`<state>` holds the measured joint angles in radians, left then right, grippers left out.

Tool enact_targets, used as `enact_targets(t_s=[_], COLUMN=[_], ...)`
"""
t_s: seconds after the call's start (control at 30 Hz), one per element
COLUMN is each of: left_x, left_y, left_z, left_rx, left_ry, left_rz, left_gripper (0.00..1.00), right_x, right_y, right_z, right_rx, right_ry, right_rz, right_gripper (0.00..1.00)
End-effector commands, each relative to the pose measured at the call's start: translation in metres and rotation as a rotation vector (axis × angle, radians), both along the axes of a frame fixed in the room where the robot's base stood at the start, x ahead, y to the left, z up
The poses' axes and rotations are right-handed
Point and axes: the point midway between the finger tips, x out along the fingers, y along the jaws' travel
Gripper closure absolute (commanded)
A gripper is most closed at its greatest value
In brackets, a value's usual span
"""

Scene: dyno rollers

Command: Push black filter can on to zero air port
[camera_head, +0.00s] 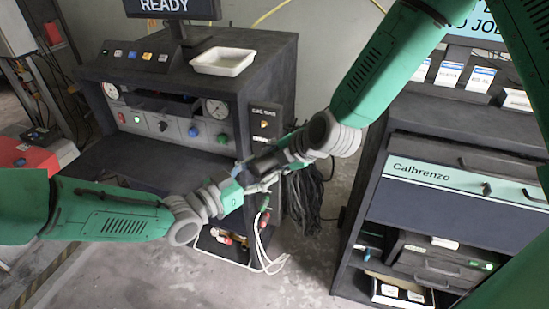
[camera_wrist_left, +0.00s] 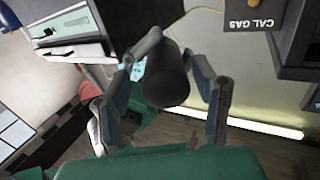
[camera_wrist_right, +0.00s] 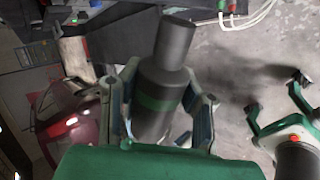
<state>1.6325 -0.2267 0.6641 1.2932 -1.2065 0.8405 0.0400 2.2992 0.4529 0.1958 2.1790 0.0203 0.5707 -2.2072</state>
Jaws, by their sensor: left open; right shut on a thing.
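The filter can (camera_wrist_right: 160,85) is dark grey with a green band and a narrower far end. My right gripper (camera_wrist_right: 158,95) is shut around its body. In the head view my right gripper (camera_head: 275,160) is in front of the console's right side. My left gripper (camera_head: 240,187) is open just left of and below it; its spread fingers also show in the right wrist view (camera_wrist_right: 275,97). In the left wrist view a dark cylinder (camera_wrist_left: 165,75) appears between the open left fingers (camera_wrist_left: 180,75); I cannot tell whether they touch it. I cannot make out the zero air port.
The dark console (camera_head: 190,75) has gauges, buttons and a "CAL GAS" panel (camera_head: 265,122). A white tray (camera_head: 223,62) sits on top. Black cables (camera_head: 305,200) and a white hose (camera_head: 262,240) hang beside it. The Calbrenzo cabinet (camera_head: 450,215) stands right, with open floor between.

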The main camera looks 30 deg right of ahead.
Motion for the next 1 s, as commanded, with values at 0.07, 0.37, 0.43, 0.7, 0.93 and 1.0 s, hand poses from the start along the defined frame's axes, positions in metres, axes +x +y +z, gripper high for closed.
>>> enact_targets(t_s=[0.07, 0.37, 0.43, 0.7, 0.93, 1.0], left_x=[0.001, 0.0, -0.001, 0.0, 0.001, 0.001], left_y=[0.003, 0.0, -0.002, -0.003, 0.002, 0.003], left_z=[0.0, 0.0, -0.001, -0.001, 0.0, 0.001], left_rx=[-0.001, 0.001, 0.002, 0.003, -0.001, -0.002], left_ry=[0.0, -0.001, -0.001, 0.0, -0.001, -0.001], left_rz=[0.002, 0.0, -0.001, 0.0, 0.002, 0.002], left_gripper=[0.47, 0.99, 0.99, 0.99, 0.99, 0.99], right_x=[0.0, 0.0, 0.001, 0.0, -0.006, -0.013], right_y=[0.003, 0.0, -0.002, -0.003, -0.001, -0.003], right_z=[0.001, 0.001, 0.0, 0.0, 0.008, 0.015], right_rx=[-0.002, 0.0, 0.003, 0.003, -0.002, -0.003], right_ry=[-0.002, -0.001, -0.001, -0.001, -0.003, -0.003], right_rz=[0.002, 0.001, 0.001, 0.001, 0.002, 0.003], right_gripper=[1.0, 1.0, 0.6, 0.46, 0.46, 0.46])
